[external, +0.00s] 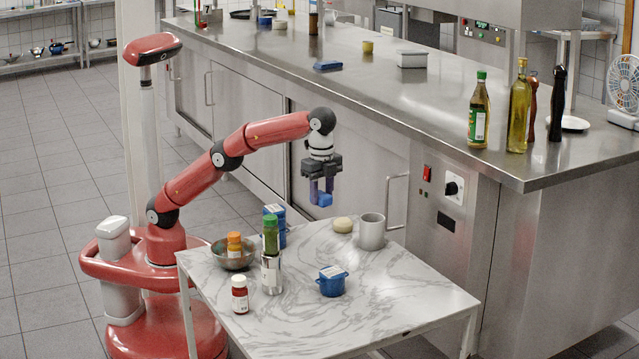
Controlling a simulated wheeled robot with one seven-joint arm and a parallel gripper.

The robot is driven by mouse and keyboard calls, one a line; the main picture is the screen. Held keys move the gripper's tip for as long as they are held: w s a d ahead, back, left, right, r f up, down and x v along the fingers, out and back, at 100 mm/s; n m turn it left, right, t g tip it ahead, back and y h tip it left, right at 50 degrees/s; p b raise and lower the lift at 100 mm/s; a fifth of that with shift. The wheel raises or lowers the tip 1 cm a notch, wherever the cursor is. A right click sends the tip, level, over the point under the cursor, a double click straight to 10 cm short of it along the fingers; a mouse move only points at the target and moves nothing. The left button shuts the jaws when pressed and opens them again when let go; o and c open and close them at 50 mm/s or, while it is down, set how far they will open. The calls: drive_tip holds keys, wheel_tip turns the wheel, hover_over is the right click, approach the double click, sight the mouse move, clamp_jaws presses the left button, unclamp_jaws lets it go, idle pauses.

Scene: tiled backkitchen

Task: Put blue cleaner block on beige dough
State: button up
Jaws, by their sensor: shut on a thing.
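The blue cleaner block (324,200) is a small blue piece held in the air between the fingers of my gripper (322,190). My gripper points down and is shut on it, above the back part of the marble table. The beige dough (342,225) is a small round pale lump on the table, below and slightly right of the block. The block is apart from the dough.
The table's front right is clear.

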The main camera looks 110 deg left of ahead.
drive_tip(key=w+a+f, duration=0.1)
drive_tip(key=a+f, duration=0.1)
drive_tip(key=a, duration=0.4)
drive_tip(key=w+a+f, duration=0.1)
drive_tip(key=a+f, duration=0.1)
drive_tip(key=a, duration=0.4)
drive_tip(key=m+b, duration=0.2)
hover_over(344, 220)
wheel_tip(344, 220, down, 8)
drive_tip(key=shift+d+r, duration=0.15)
drive_tip(key=shift+r, duration=0.05)
drive_tip(key=shift+f, duration=2.2)
drive_tip(key=shift+f, duration=0.15)
drive_tip(key=o, duration=1)
